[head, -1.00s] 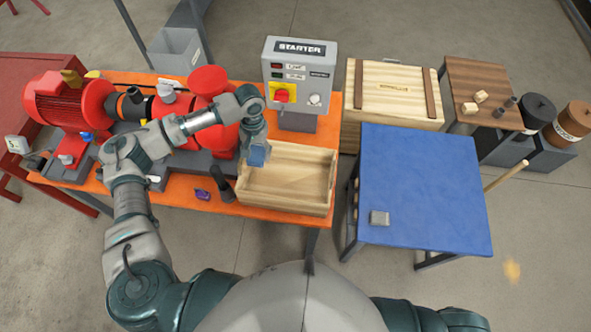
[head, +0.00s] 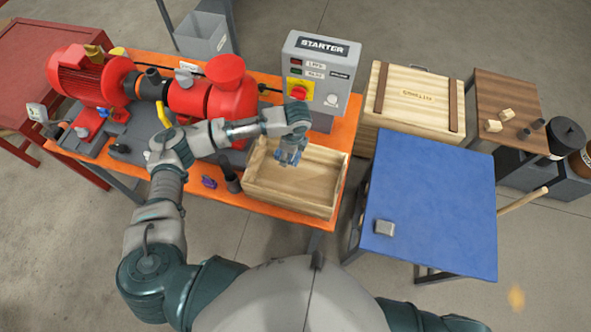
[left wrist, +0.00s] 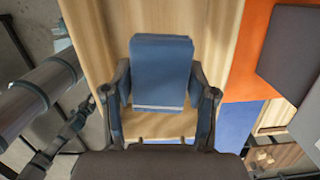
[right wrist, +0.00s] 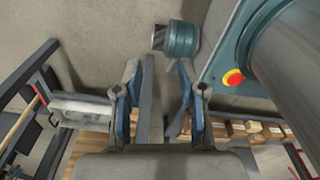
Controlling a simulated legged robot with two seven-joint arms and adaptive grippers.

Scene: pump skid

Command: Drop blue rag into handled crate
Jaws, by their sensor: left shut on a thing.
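The blue rag (left wrist: 161,68) is a folded blue block with a pale edge, between the fingers of my left gripper (left wrist: 160,100) in the left wrist view. In the head view my left gripper (head: 290,157) is over the open wooden crate (head: 285,198), toward its back left part, and mostly covers the rag. The crate's pale wood floor shows behind the rag in the left wrist view (left wrist: 205,40). The exact height above the floor is hard to tell. My right gripper (right wrist: 158,85) has its fingers apart with nothing between them, away from the bench.
The crate stands on the orange bench (head: 265,212). A grey starter box (head: 317,75) is right behind it, and a red pump (head: 215,95) is to the left. A dark upright cylinder (head: 228,178) stands beside the crate. A blue table (head: 435,200) stands to the right.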

